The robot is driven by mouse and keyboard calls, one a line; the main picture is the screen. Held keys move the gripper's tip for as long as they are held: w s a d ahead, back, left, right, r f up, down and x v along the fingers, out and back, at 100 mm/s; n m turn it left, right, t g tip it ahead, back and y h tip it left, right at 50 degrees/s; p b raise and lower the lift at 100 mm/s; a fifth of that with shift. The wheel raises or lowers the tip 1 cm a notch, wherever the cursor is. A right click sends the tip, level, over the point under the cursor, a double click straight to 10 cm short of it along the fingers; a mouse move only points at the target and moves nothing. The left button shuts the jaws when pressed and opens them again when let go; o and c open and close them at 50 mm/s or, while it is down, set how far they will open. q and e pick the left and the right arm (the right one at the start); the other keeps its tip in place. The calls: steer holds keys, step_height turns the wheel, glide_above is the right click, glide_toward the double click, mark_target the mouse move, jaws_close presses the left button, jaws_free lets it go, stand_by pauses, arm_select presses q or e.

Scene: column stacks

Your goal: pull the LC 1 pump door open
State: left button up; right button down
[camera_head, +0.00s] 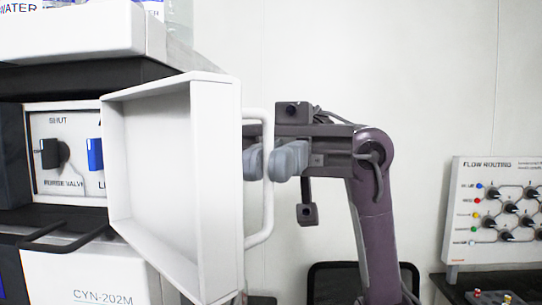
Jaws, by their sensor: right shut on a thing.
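The white pump door (170,180) stands swung open on the left, its hollow inner side facing me. Its white bar handle (267,205) runs along its right edge. My right gripper (268,161) is shut on the handle's upper part, with its grey finger pads on either side of the bar. Behind the open door, the pump's front panel shows a black purge valve knob (50,153) under the word SHUT and a blue knob (95,154) partly hidden by the door. My left gripper is not in view.
A white unit (75,35) sits above the pump, and a CYN-202M unit (85,278) with a dark handle (62,240) above it is below. A FLOW ROUTING panel (495,205) stands at the right. A dark chair-like back (335,280) is low behind my arm.

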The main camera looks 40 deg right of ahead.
steer(key=shift+w+d, duration=0.1)
stand_by(0.3)
steer(key=c, duration=1.6)
jaws_free()
steer(key=shift+w, duration=0.1)
steer(key=shift+w+d, duration=0.25)
steer(key=shift+d, duration=0.05)
steer(key=shift+v, duration=3.5)
